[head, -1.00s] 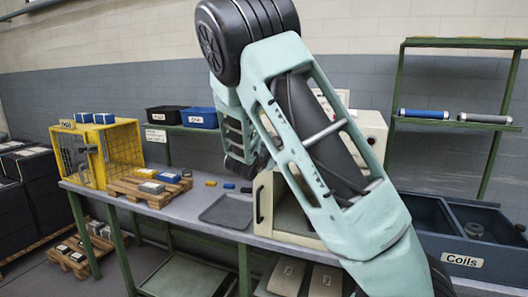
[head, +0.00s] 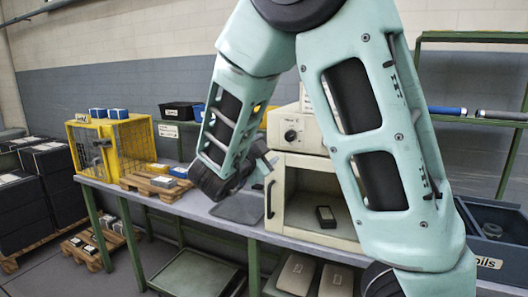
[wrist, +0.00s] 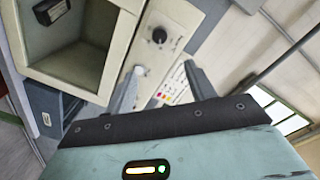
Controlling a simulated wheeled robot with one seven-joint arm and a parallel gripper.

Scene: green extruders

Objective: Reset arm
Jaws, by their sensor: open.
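My gripper (wrist: 165,85) is open in the wrist view, its two grey fingers apart with nothing held between them. Behind the fingers is the front of the cream machine (wrist: 115,65), with a black knob. In the head view my teal arm is raised and bent across the middle, and its forearm reaches down toward the bench; the fingers are mostly hidden there. The cream machine (head: 307,130) stands on the bench with its chamber open. A small black box (head: 326,217) lies inside the chamber and also shows in the wrist view (wrist: 50,10).
The grey bench (head: 120,190) carries a yellow mesh cage (head: 125,145), a wooden pallet (head: 150,187) with small boxes, and a dark tray (head: 238,208). A blue coils bin (head: 490,235) stands at the right. A green rack (head: 480,38) is behind it.

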